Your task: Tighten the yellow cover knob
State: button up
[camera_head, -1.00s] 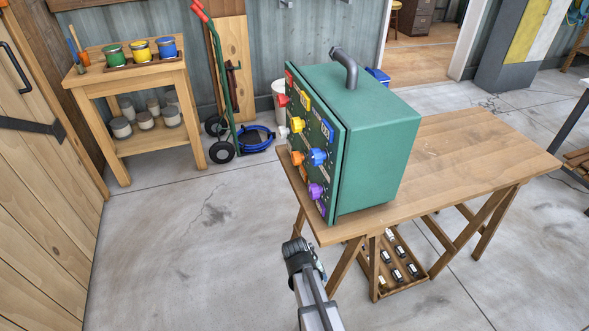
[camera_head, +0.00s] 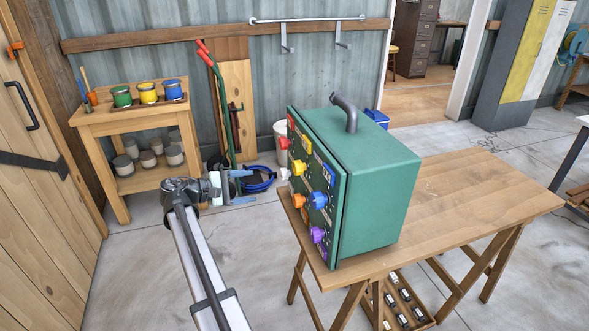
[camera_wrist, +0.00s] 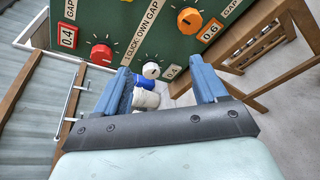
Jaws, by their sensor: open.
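The yellow knob (camera_head: 299,168) is on the labelled front panel of a green box (camera_head: 375,190) on a wooden table. My gripper (camera_head: 243,187) is left of the panel, open and empty, its fingers pointing toward the box and apart from the knobs. In the wrist view, the blue fingers (camera_wrist: 162,78) frame the panel's edge, with a white knob (camera_wrist: 151,70) showing between them. A red knob (camera_wrist: 101,54) is at left and an orange one (camera_wrist: 190,20) at upper right. I cannot make out the yellow knob in the wrist view.
Blue (camera_head: 317,200) and purple (camera_head: 316,234) knobs are close by on the panel. A grey handle (camera_head: 346,110) tops the box. The wooden table (camera_head: 460,195) has bare room on the right. A paint stand (camera_head: 90,115) and a hand truck (camera_head: 222,100) stand behind my arm.

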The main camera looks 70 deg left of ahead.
aim_at(294, 168)
notch_tip(294, 168, up, 5)
jog(key=d+n+t+h, duration=0.2)
jog(key=n+t+h, duration=0.1)
jog(key=n, duration=0.3)
jog(key=w, duration=1.4)
jog(key=shift+w+d, duration=0.1)
jog(key=shift+w, duration=0.2)
jog(key=c, duration=1)
